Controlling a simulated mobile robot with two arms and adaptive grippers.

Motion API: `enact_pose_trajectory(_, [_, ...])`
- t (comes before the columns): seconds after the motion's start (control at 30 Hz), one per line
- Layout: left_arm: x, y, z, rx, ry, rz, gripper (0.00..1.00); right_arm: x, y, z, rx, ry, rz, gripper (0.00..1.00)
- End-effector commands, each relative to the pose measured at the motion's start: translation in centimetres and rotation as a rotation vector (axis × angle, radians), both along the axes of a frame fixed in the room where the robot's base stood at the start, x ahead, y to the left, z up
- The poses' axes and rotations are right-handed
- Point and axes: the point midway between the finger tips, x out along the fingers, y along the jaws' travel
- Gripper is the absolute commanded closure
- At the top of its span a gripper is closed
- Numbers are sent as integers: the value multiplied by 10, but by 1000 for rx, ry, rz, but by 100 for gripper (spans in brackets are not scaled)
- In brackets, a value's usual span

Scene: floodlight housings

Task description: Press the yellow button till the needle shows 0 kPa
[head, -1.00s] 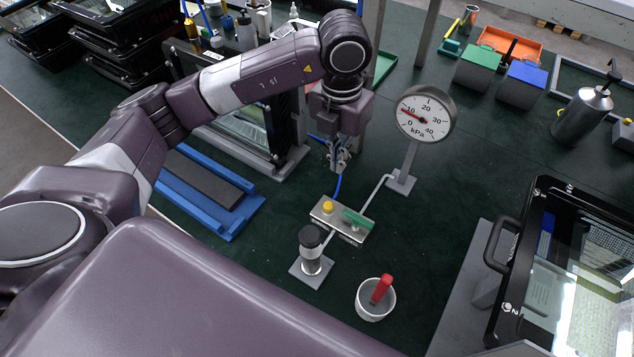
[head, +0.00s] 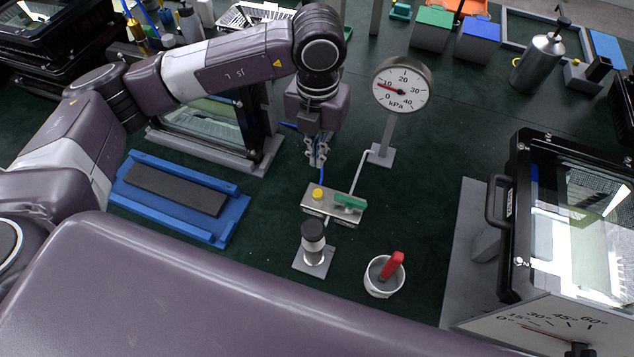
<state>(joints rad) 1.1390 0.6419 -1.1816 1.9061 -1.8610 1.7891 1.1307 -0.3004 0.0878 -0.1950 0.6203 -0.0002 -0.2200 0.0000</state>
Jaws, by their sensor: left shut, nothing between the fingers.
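The yellow button (head: 318,193) sits on the left end of a small metal valve block (head: 322,208). A green lever (head: 350,201) is on the block's right end. The round pressure gauge (head: 402,84), marked 0 to 40 kPa, stands on a post behind it. Its red needle (head: 388,87) points near 10. My left gripper (head: 317,162) is shut and empty, pointing down. In the picture it is just above the button and appears apart from it. My right gripper is not in view.
A black-capped cylinder on a plate (head: 313,245) and a white cup with a red-handled thing (head: 383,285) stand in front of the block. A blue cradle (head: 225,225) lies left. A floodlight housing (head: 495,205) stands right. The green mat is clear around the gauge.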

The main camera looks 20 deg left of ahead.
Motion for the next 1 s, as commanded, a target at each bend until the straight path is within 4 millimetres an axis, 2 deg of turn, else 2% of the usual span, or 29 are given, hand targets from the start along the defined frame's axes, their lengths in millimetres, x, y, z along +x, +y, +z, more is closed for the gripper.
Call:
enact_pose_trajectory(0.2, [-2, 1, -45, 1, 7, 1, 100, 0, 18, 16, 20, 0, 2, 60])
enact_pose_trajectory(0.5, [-1, 1, -100, 1, 3, 1, 100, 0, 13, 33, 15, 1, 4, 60])
enact_pose_trajectory(0.7, [-1, 0, -117, 0, 1, -1, 100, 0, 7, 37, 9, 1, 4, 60])
enact_pose_trajectory(1.0, [0, 0, -120, -1, 0, -1, 100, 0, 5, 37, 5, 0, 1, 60])
